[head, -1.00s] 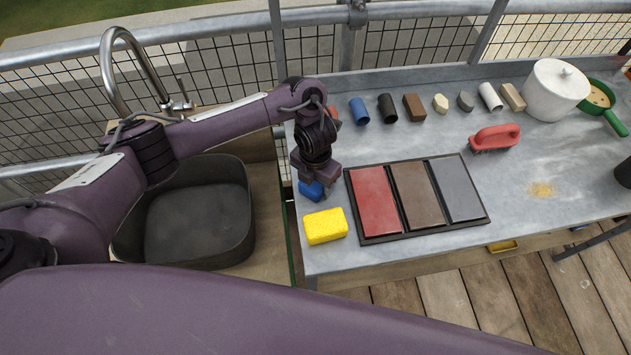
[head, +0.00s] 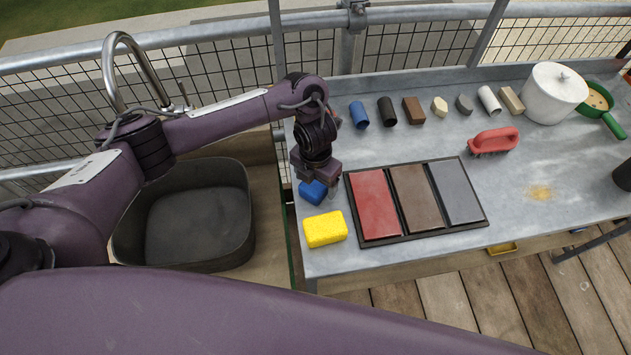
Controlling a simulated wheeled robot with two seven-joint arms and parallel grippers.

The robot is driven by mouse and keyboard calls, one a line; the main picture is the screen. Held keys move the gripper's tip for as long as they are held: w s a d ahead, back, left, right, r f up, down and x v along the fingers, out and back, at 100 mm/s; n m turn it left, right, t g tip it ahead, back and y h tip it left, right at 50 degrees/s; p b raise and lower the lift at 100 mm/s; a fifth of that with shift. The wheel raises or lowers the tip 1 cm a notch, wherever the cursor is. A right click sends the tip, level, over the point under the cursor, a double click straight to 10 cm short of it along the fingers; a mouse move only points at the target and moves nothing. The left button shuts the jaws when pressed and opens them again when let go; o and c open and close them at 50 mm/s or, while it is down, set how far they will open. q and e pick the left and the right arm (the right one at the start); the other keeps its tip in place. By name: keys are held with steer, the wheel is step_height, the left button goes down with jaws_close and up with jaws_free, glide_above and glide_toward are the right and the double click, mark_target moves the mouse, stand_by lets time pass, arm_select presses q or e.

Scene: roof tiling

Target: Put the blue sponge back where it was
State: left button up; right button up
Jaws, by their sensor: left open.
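The blue sponge (head: 312,192) lies on the grey metal bench (head: 420,148) near its left edge, just behind the yellow sponge (head: 325,229) and left of the tile tray. My left gripper (head: 318,183) is right over the blue sponge, pointing down, and hides its back part. Its jaws are open. I cannot tell whether the fingers touch the sponge. My right gripper is not in view.
A dark tray (head: 408,234) with red, brown and grey tiles lies close on the right. Several small blocks and tubes, including a blue tube (head: 359,115), line the back. A red brush (head: 493,141) and white pot (head: 555,93) stand right. A dark basin (head: 197,215) is left.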

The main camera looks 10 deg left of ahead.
mark_target(315, 182)
arm_select(q)
step_height(315, 182, up, 10)
steer(key=p, duration=0.2)
steer(key=shift+r+p, duration=0.2)
steer(key=shift+p, duration=0.15)
